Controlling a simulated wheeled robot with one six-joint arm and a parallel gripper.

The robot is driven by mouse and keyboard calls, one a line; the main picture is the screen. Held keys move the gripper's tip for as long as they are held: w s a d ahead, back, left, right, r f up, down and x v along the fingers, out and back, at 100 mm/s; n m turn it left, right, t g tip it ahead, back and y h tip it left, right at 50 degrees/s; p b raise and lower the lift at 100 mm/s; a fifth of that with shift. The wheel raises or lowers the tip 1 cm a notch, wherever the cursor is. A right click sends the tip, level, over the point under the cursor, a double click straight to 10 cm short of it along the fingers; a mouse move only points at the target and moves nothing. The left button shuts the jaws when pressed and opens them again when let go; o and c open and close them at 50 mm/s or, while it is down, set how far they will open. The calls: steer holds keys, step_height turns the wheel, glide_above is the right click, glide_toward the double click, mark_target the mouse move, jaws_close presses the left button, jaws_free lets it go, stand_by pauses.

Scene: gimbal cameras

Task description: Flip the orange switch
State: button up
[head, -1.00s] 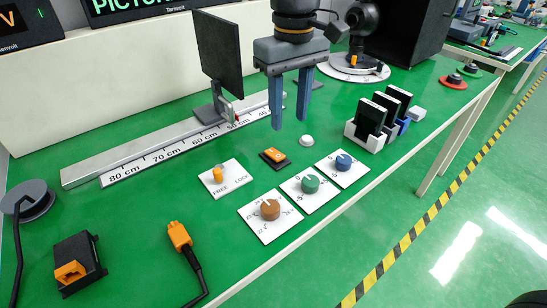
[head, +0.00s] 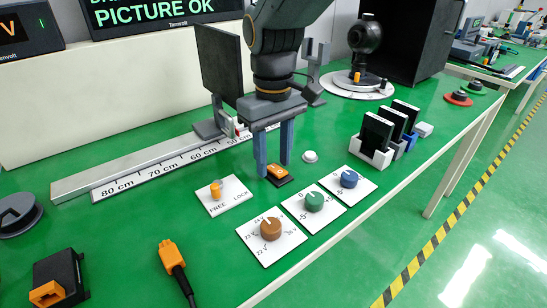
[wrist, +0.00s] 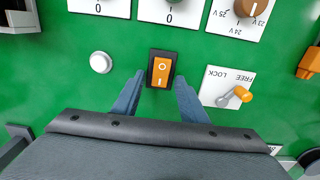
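The orange switch (head: 277,172) is a small orange rocker in a black frame on the green bench, in front of the rail. In the wrist view the orange switch (wrist: 162,70) shows an "O" mark and an "I" mark. My gripper (head: 273,172) points down just behind the switch in the head view, its two blue-grey fingers apart and empty. In the wrist view my gripper (wrist: 158,82) has a finger on either side of the switch's near end. I cannot tell the height of the fingertips above the bench.
A FREE/LOCK lever plate (head: 226,196) and a white round button (head: 310,156) flank the switch. Brown (head: 270,228), green (head: 314,201) and blue (head: 348,178) knobs sit in front. A black screen (head: 220,70) stands on the rail behind.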

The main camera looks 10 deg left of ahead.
jaws_close()
steer(key=shift+s+d+r+t+y, duration=0.1)
steer(key=shift+d+t+y, duration=0.1)
steer(key=shift+t+y, duration=0.15)
steer(key=shift+s+d+t+y, duration=0.15)
steer(key=shift+d+t+y, duration=0.05)
steer(key=shift+t+y, duration=0.75)
jaws_free()
steer(key=shift+r, duration=0.1)
